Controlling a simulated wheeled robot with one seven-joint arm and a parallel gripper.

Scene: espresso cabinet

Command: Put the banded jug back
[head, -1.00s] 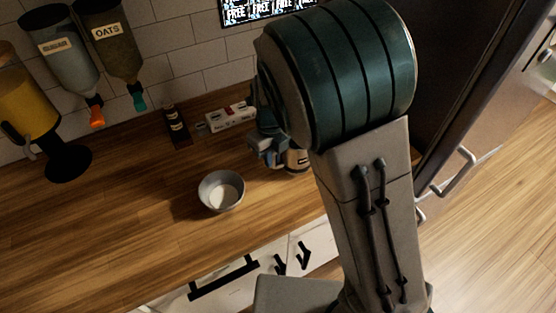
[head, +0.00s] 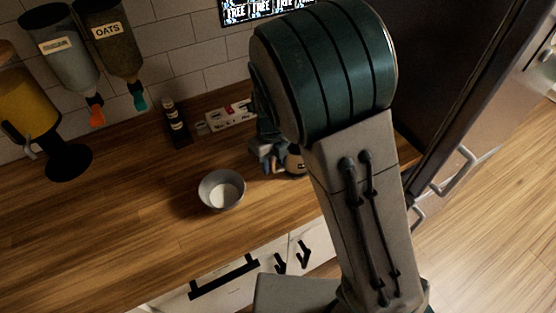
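A pale jug with a dark band (head: 295,163) is on or just above the wooden counter, right of the grey bowl. My arm hides its right and upper parts. My gripper (head: 268,156) is at the jug's left side, low near the counter. Its fingertips are small and partly hidden, so I cannot tell whether they are open or closed on the jug, or whether the jug touches the counter.
A grey bowl (head: 222,190) with white contents stands left of the jug. A dark bottle (head: 176,124) and a white box (head: 229,116) are by the tiled wall. Dispensers hang at the left. A tall fridge (head: 450,120) is at the right. The counter's left front is clear.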

